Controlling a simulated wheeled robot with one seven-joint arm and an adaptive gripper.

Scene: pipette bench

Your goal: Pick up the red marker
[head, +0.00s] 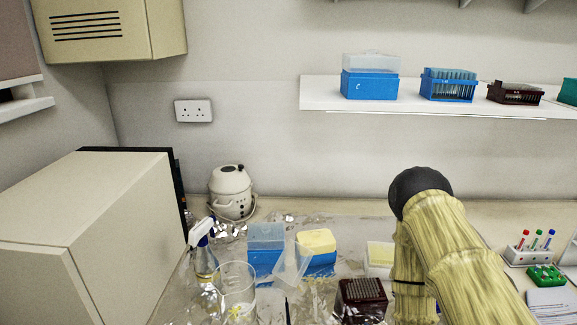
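The red marker (522,240) stands upright in a white holder (522,258) at the right side of the bench. A blue-topped marker (537,239) and a green-topped marker (549,240) stand beside it in the same holder. My arm rises in front of the bench, to the left of the holder, with its dark rounded joint at the top. My gripper does not show in the head view, so I cannot see what it is doing.
A green rack (546,275) sits just in front of the holder. A white shelf (320,93) hangs above.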

